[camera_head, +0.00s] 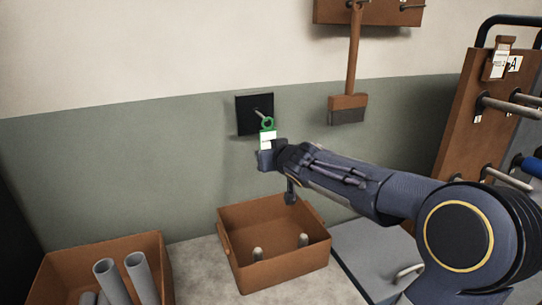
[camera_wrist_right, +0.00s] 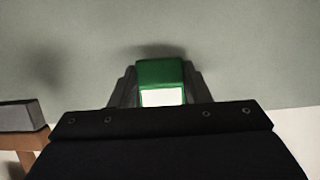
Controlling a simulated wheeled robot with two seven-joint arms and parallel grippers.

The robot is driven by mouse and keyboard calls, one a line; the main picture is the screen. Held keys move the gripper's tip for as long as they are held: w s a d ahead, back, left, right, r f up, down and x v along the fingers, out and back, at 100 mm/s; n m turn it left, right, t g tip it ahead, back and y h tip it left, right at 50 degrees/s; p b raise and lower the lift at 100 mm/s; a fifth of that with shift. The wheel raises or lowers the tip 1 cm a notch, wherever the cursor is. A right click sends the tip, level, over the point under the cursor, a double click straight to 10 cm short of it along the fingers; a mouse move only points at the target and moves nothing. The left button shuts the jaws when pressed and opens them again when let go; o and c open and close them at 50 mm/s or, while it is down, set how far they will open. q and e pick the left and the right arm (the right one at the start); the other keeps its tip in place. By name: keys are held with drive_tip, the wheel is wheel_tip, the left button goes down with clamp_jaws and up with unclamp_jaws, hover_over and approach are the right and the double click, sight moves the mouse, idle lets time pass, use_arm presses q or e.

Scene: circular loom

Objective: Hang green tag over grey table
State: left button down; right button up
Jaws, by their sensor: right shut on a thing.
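The green tag (camera_head: 268,124) has a green ring on top and a white face. My right gripper (camera_head: 267,150) is shut on its lower part and holds it upright by the wall. In the head view the ring is at a metal hook (camera_head: 260,114) on a black wall plate (camera_head: 241,128); I cannot tell whether the hook passes through the ring. In the right wrist view the green tag (camera_wrist_right: 161,78) sits between the two fingers (camera_wrist_right: 161,88). My left gripper is not in view. The grey table (camera_head: 195,278) is below the plate.
An open brown box (camera_head: 240,281) with pegs stands below the gripper. Another brown box (camera_head: 62,272) with grey tubes is at the lower left. A brush (camera_head: 350,101) hangs on the wall to the right. A wooden rack (camera_head: 455,125) with rods stands at the far right.

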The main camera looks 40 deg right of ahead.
drive_tip(key=shift+w+d, duration=0.25)
drive_tip(key=shift+w, duration=0.45)
drive_tip(key=shift+w, duration=0.3)
drive_tip(key=shift+f+b, duration=0.2)
drive_tip(key=shift+b, duration=0.15)
idle(0.4)
drive_tip(key=o, duration=1.1)
drive_tip(key=shift+o, duration=0.2)
drive_tip(key=shift+s, duration=0.1)
